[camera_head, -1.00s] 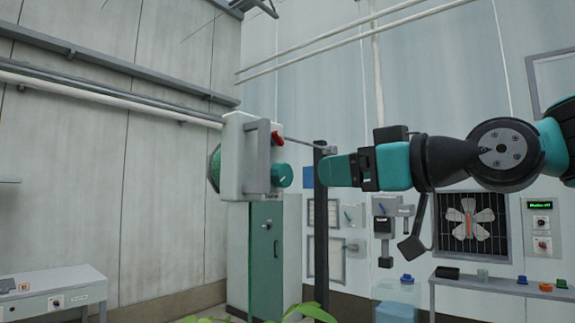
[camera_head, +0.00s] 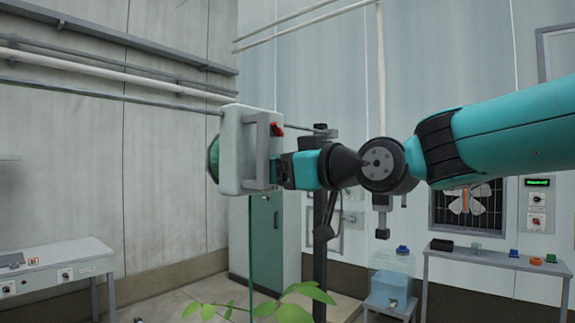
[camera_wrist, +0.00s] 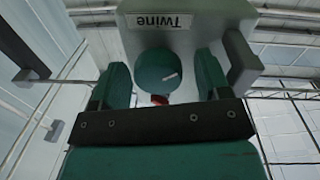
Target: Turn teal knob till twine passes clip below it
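The teal knob (camera_wrist: 158,70) with a white mark is on the front of a pale box (camera_head: 232,150) labelled "Twine" (camera_wrist: 170,22). In the wrist view it sits between the two fingers of my gripper (camera_wrist: 160,78), with small gaps on both sides. My gripper (camera_head: 284,172) is open around it, and it hides the knob in the head view. A green spool (camera_head: 213,158) shows at the box's left side. A thin dark green line (camera_head: 250,245), likely the twine, hangs below the box. The clip cannot be made out.
A grey bracket handle (camera_head: 250,150) and a red part (camera_head: 277,129) are on the box close to my gripper. A dark post (camera_head: 320,225) stands just right of it. A green cabinet (camera_head: 264,240) is behind, and plant leaves (camera_head: 300,293) rise in front below.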

